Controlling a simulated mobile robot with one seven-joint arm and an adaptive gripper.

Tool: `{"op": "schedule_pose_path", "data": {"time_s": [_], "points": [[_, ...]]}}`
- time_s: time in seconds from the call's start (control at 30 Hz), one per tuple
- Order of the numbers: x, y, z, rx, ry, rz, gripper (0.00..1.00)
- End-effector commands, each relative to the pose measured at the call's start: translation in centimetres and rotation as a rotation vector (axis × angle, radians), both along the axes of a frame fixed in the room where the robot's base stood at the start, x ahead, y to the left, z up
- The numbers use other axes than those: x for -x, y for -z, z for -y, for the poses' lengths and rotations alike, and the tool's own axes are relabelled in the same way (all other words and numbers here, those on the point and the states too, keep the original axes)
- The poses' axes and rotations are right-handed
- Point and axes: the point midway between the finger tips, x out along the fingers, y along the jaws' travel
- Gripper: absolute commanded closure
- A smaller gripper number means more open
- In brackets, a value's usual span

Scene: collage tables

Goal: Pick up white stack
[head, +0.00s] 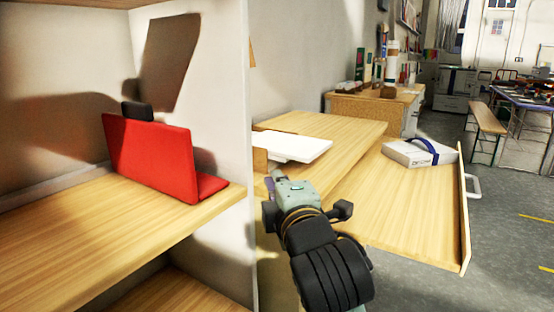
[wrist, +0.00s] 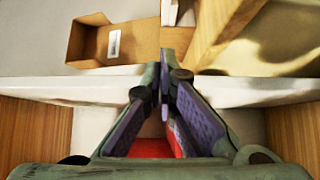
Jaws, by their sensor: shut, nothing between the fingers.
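A flat white stack (head: 293,146) lies on the wooden desk top in the head view, near its left end, beside the tall white panel. My gripper (head: 271,184) is in front of and below the stack, apart from it in the picture. In the wrist view the purple fingers of my gripper (wrist: 163,82) come together at the tips with nothing between them. A pale band crosses behind the fingertips there; I cannot tell whether any of it is the stack.
A red folder-like object (head: 155,155) stands on the wooden shelf (head: 90,225) at left. A white box with a blue band (head: 418,152) lies in the open drawer (head: 400,205). The white panel (head: 235,120) is close to my arm. The wrist view shows an open cardboard box (wrist: 90,42).

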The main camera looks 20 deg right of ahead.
Motion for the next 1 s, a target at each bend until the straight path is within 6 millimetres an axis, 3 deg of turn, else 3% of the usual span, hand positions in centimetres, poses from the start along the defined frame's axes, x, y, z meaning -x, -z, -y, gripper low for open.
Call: {"op": "schedule_pose_path", "data": {"time_s": [0.1,0.8,1.0], "points": [[-1.6,-0.5,0.2,-0.004,-0.003,-0.003,1.00],[-3.8,-0.7,0.3,-0.007,-0.002,-0.001,1.00],[-8.4,-0.2,0.9,-0.003,-0.004,-0.002,1.00]]}}
